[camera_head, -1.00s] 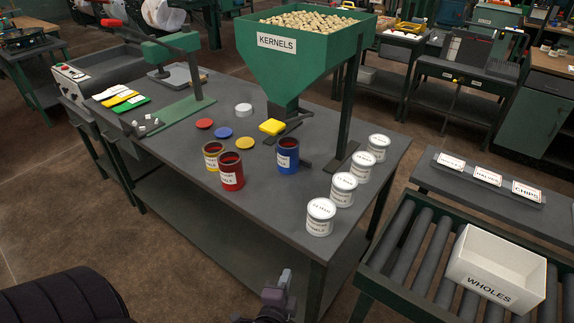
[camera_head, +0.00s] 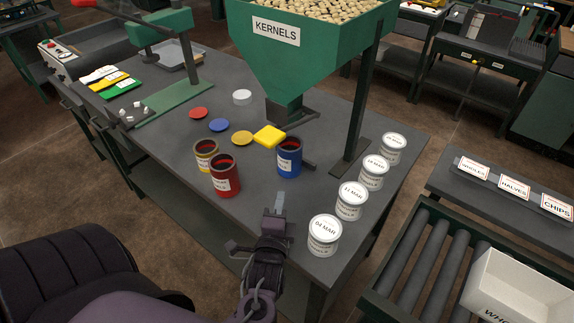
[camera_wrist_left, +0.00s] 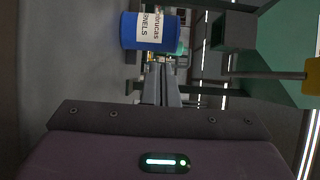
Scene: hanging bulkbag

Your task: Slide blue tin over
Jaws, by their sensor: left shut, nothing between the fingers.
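The blue tin (camera_head: 289,160) stands open and upright on the grey workbench (camera_head: 160,150), below the hopper's spout. In the left wrist view the blue tin (camera_wrist_left: 130,31) shows sideways at the upper left, with a white label, ahead of the fingers. My left gripper (camera_head: 279,203) is shut and empty, near the bench's front edge. It is in front of the blue tin and apart from it. In the left wrist view the left gripper's fingers (camera_wrist_left: 161,85) lie together. My right gripper is not in view.
A red tin (camera_head: 225,178) and a yellow tin (camera_head: 206,155) stand left of the blue tin. Several lidded white tins (camera_head: 351,203) line the right side. Coloured lids (camera_head: 220,125) lie left.

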